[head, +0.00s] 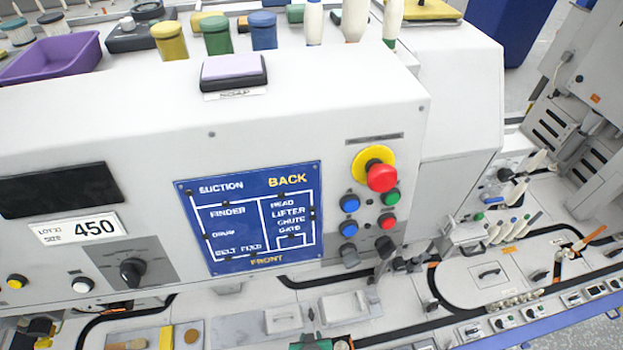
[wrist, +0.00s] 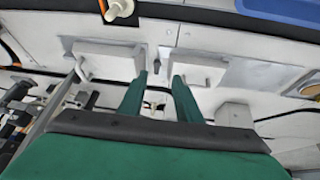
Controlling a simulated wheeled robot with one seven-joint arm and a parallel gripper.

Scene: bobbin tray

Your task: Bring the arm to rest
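My gripper (wrist: 159,82) shows in the wrist view with two green fingers standing apart. The gap between them is empty, so it is open. It points at the pale machine deck, where two light grey blocks (wrist: 108,50) (wrist: 198,68) lie just beyond the fingertips. I cannot tell whether the fingers touch anything there. In the head view the arm is not clearly seen; a small dark and green part at the bottom edge may be my gripper, but I cannot be sure.
A large white machine housing (head: 120,140) with a blue panel (head: 250,218) and a red emergency button (head: 381,177) fills the head view. Bobbins, including a yellow one (head: 169,41), and a purple tray (head: 55,58) stand on top. A low deck with black belt tracks runs along the front.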

